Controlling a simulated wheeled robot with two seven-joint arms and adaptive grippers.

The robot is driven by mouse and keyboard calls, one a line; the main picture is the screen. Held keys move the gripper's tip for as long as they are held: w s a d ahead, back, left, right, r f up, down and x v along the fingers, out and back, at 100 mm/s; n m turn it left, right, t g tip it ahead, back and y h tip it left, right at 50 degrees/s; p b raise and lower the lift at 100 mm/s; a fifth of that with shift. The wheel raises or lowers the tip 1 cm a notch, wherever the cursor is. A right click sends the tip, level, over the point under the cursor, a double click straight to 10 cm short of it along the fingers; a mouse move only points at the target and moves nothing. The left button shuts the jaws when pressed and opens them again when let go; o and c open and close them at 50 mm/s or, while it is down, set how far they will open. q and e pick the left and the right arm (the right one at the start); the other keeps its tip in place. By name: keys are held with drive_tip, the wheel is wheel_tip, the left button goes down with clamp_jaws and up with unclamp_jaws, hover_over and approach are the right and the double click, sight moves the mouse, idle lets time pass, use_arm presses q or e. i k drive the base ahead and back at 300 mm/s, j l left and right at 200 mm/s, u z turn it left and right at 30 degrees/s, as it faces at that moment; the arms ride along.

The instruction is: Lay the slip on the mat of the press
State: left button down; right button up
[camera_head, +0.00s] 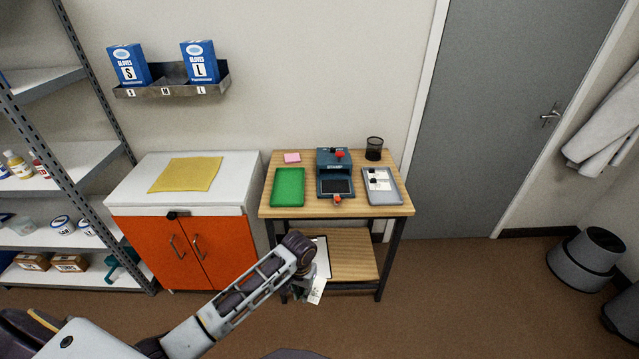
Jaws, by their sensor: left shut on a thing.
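The press (334,160) is a teal device with a red knob, standing at the middle of the wooden bench. Its mat (337,187) is a dark flat rectangle at the front of the press and looks bare. My left gripper (306,289) is low in front of the bench, below the top's front edge. It is shut on a white slip (317,291), which hangs down from it, apart from the press. The gripper's fingers are small and partly hidden by my wrist. My right gripper is out of view.
A green tray (288,187) lies left of the press; a grey tray (396,190) with small items lies right. A pink pad (292,158) and black mesh cup (374,148) stand behind. A clipboard (322,258) lies on the bench's lower shelf (352,258).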

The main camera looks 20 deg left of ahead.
sight(335, 186)
drive_tip(key=i+l+u, duration=0.5)
drive_tip(key=l, duration=0.2)
drive_tip(key=l+u, duration=0.25)
drive_tip(key=l, duration=0.1)
